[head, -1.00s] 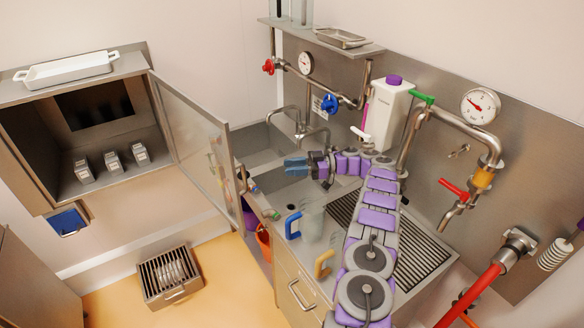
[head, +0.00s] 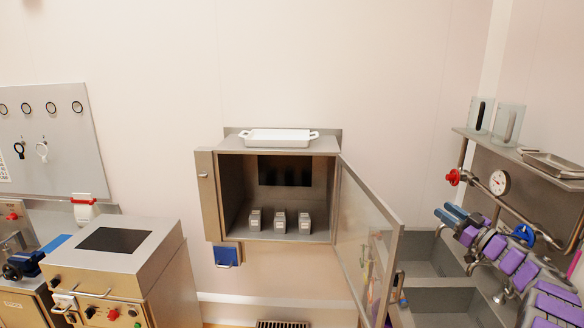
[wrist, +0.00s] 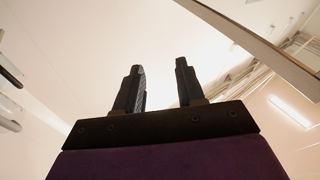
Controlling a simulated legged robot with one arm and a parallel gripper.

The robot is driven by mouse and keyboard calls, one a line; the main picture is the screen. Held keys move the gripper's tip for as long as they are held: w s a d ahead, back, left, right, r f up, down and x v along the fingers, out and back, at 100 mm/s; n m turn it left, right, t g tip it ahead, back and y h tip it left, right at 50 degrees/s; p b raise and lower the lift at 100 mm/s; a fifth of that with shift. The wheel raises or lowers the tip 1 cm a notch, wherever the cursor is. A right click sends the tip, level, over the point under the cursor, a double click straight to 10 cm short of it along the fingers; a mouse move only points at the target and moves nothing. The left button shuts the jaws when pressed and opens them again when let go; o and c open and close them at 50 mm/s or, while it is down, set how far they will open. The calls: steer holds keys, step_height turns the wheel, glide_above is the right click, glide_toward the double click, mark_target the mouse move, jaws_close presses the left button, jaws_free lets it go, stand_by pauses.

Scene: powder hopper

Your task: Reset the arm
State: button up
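My purple and grey arm (head: 511,262) reaches in from the right edge of the head view, in front of the sink. My gripper (head: 447,213) is at its end, with blue fingers pointing up and left, to the right of the open cabinet door. In the wrist view, the two dark fingers of my gripper (wrist: 160,75) stand apart with nothing between them. Behind them are only pale wall and ceiling.
A wall cabinet (head: 226,200) holds several small containers, with a white tray (head: 278,138) on top. Its door (head: 365,235) stands open to the right. The sink (head: 430,262), pipes and a shelf (head: 500,150) are at right. A bench machine (head: 115,265) stands at left.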

steer(key=w+r+m+t+h+b, duration=0.2)
steer(key=w+r+m+h, duration=0.1)
steer(key=r+m+h, duration=0.4)
steer(key=s+a+m+g+h+b, duration=0.1)
steer(key=s+a+m+g+h, duration=0.25)
steer(key=a+h, duration=0.2)
steer(key=s+a+f+g+b, duration=0.1)
steer(key=s+a+f+g, duration=0.5)
steer(key=s, duration=1.3)
steer(key=s+a+f+n+g+y+b, duration=0.1)
steer(key=s+a+f+g, duration=0.4)
steer(key=s+a+f, duration=0.6)
steer(key=s+a+f+n+g+y+b, duration=0.1)
steer(key=s+a+f+g+b, duration=0.2)
steer(key=s, duration=2.5)
steer(key=a+f+g, duration=0.3)
steer(key=a+f, duration=0.3)
steer(key=a, duration=0.1)
steer(key=shift+s+f+g, duration=0.2)
steer(key=shift+f+g, duration=0.05)
steer(key=shift+g, duration=0.1)
steer(key=shift+w+y, duration=0.1)
steer(key=shift+y, duration=0.15)
